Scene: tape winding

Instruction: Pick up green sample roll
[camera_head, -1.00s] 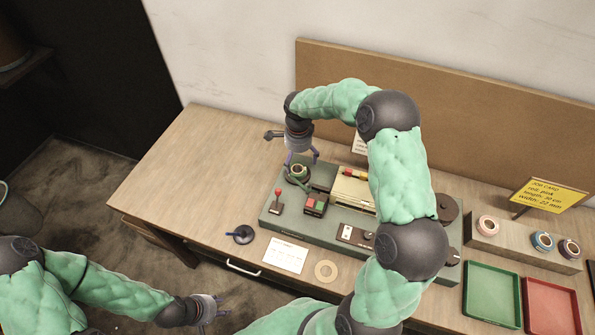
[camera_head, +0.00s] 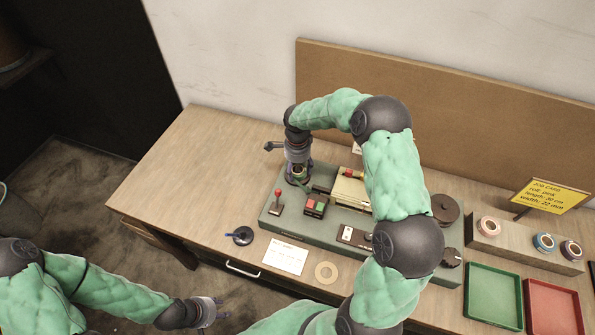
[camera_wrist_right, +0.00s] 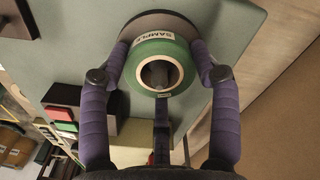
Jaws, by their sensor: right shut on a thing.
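The green sample roll (camera_wrist_right: 158,68) carries a white label reading SAMPLE and sits around a peg on a round dark base at the machine's left end. It also shows in the head view (camera_head: 299,180), partly hidden by the gripper. My right gripper (camera_wrist_right: 160,72) is over the roll with its purple fingers shut on it from the sides. In the head view the right gripper (camera_head: 299,172) points down at the machine (camera_head: 330,225). My left gripper (camera_head: 212,308) is low at the bottom left, off the table and far from the roll; its fingers are too small to read.
A red-knobbed lever (camera_head: 277,203) and red and green buttons (camera_head: 315,205) stand close to the roll. A green tray (camera_head: 493,296), a red tray (camera_head: 551,308) and a wooden stand (camera_head: 515,242) with several rolls are at right. The table's left part is clear.

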